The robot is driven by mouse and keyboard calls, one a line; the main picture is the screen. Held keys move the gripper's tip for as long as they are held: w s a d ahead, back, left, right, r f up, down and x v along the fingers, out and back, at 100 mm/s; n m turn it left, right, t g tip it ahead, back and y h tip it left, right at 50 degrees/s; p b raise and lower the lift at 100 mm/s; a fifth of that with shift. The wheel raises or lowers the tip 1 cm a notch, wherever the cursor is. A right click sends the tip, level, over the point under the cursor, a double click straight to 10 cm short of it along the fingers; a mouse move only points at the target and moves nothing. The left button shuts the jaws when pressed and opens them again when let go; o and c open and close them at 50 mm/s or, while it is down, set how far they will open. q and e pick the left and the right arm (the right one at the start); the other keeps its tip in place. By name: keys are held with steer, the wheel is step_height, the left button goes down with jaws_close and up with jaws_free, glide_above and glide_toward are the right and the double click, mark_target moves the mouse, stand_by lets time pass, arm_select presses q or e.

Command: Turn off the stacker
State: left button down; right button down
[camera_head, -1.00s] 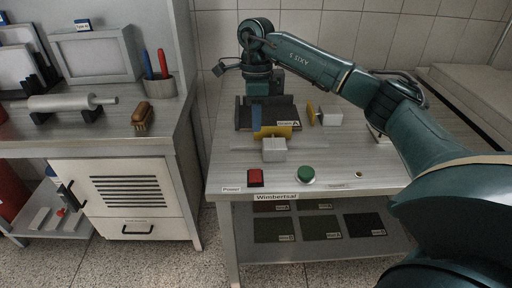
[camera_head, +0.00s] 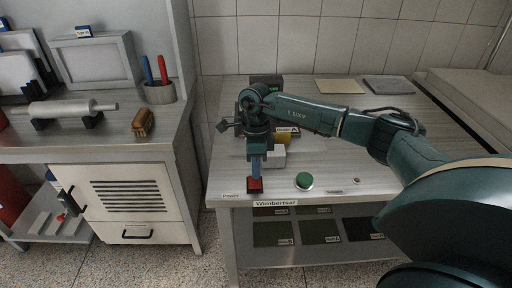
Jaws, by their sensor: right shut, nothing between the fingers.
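The stacker is the metal bench unit with a "Wimbertsal" label (camera_head: 276,203) on its front edge. A red square button (camera_head: 255,185) sits at its front left, beside a small label that seems to read "Power" (camera_head: 231,195). A green round button (camera_head: 304,180) sits to its right. My right gripper (camera_head: 256,174) points straight down at the red button, shut and empty, its tip at or just above the button; I cannot tell if it touches. The arm partly hides the yellow roller (camera_head: 284,137) and white block (camera_head: 278,157) behind. My left gripper is not in view.
A lower shelf (camera_head: 300,257) holds several dark sheets. Two flat sheets, one beige (camera_head: 339,87) and one grey (camera_head: 389,86), lie at the back of the bench.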

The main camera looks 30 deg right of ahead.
mark_target(256, 184)
step_height(256, 184, down, 2)
steer(key=shift+s+a+f, duration=0.1)
steer(key=shift+s+f, duration=0.05)
stand_by(0.3)
steer(key=shift+s+f+t+b, duration=0.1)
steer(key=shift+f+t+b, duration=0.2)
steer(key=shift+f, duration=0.2)
steer(key=shift+s+a+r, duration=0.1)
steer(key=shift+r, duration=0.15)
steer(key=shift+f, duration=0.1)
steer(key=shift+w+d+r, duration=0.25)
steer(key=shift+w+d, duration=0.2)
steer(key=shift+w, duration=0.35)
